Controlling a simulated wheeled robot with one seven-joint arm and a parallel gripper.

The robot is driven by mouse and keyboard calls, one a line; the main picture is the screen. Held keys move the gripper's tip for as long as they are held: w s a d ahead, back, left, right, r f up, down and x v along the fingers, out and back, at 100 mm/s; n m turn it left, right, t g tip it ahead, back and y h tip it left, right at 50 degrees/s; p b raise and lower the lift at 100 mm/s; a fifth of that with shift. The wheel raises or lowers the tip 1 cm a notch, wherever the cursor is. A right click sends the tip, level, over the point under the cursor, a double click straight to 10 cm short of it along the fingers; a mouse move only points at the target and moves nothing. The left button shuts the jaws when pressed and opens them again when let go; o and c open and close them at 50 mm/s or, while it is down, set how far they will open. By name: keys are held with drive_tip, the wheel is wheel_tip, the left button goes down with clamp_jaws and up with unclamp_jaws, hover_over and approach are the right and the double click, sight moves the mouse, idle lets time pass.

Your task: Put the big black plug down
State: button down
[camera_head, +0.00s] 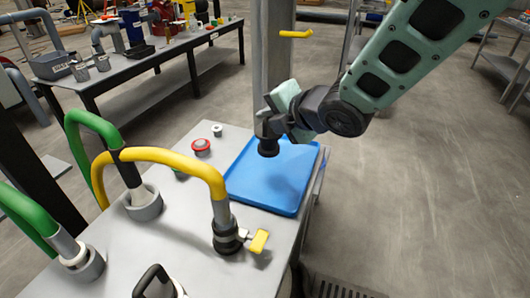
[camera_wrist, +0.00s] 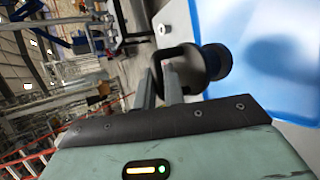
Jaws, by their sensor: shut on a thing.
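The big black plug (camera_head: 268,148) hangs from my gripper (camera_head: 268,120) above the far part of the blue tray (camera_head: 262,197). In the wrist view, the fingers (camera_wrist: 166,72) are shut on the handle of the black plug (camera_wrist: 214,63), with its round body beyond them. The blue tray (camera_wrist: 300,25) shows past the plug, with a dark shadow on it. The plug looks apart from the tray surface. The tray looks empty, and lies at the right end of the grey table.
A yellow pipe (camera_head: 175,158) with a yellow-handled valve (camera_head: 259,241) stands nearer. A grey column (camera_head: 272,60) rises behind. A black handle (camera_head: 153,278) shows at the front.

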sight(273, 146)
wheel_tip(273, 146, down, 8)
drive_tip(key=shift+r+b, duration=0.2)
drive_tip(key=shift+b, duration=0.3)
drive_tip(key=shift+f, duration=0.1)
drive_tip(key=c, duration=1.5)
unclamp_jaws()
drive_tip(key=p+v, duration=0.1)
drive_tip(key=v, duration=1.1)
drive_tip(key=s+d+m+g+h, duration=0.3)
drive_tip(key=s+d+m+g, duration=0.1)
drive_tip(key=s+m, duration=0.6)
drive_tip(key=s+d+f+m+g+h, duration=0.1)
drive_tip(key=s+d+m+g+h, duration=0.3)
drive_tip(key=s+m, duration=0.6)
drive_tip(key=shift+m+g, duration=0.5)
drive_tip(key=shift+m, duration=0.3)
drive_tip(key=shift+s+f, duration=0.1)
